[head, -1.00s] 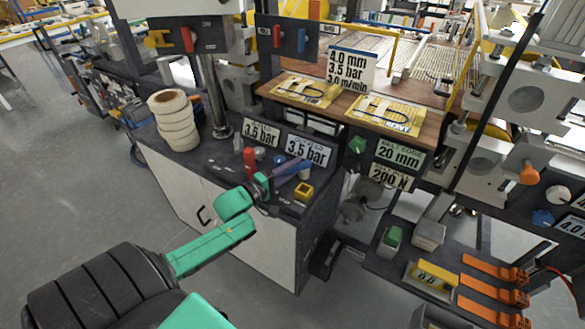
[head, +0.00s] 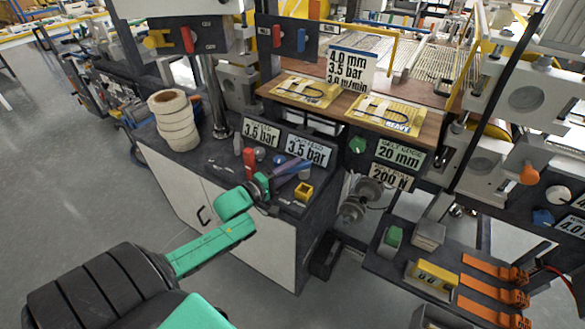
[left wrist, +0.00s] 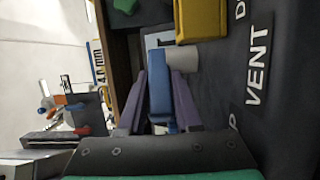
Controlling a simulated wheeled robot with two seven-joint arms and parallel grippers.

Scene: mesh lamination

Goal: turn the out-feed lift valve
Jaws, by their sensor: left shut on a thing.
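My left gripper (head: 296,166) is over the right part of the dark cabinet top, below the right-hand 3.5 bar sign (head: 306,150). In the left wrist view its two purple fingers (left wrist: 158,100) are shut on a blue valve lever (left wrist: 160,88), one on each side. The lever runs in line with the fingers, out from a pale grey hub (left wrist: 183,60). The panel beside it reads VENT (left wrist: 257,66); the other lettering is partly cut off or hidden. In the head view the fingers hide most of the lever. My right gripper is not in view.
A yellow block (head: 304,191) stands close beside the lever. A red handle (head: 249,160) is to the left of the gripper. A stack of cream rolls (head: 174,122) stands further left. Metal rollers (head: 358,202) lie beyond the cabinet's right side.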

